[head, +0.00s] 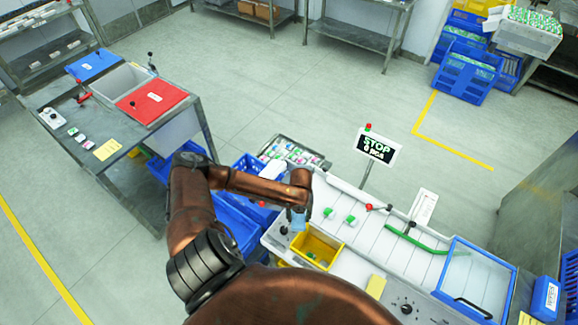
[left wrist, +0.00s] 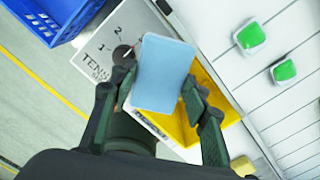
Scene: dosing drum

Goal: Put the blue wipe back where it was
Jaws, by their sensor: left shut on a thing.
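The blue wipe (left wrist: 162,72) is a light blue, flat piece held between the two fingers of my left gripper (left wrist: 160,95) in the left wrist view. In the head view my left gripper (head: 298,205) is over the left end of the white machine bench, and the wipe (head: 298,220) shows just below it. The gripper is shut on the wipe. Below and beside it is a yellow bin (head: 317,247), which the wipe partly covers in the left wrist view (left wrist: 205,108). My right gripper is not in view.
A plate with a dark knob (left wrist: 120,52) lies beside the yellow bin. Green-topped pieces (head: 328,212) sit on the white slatted surface. Blue crates (head: 238,228) stand left of the bench.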

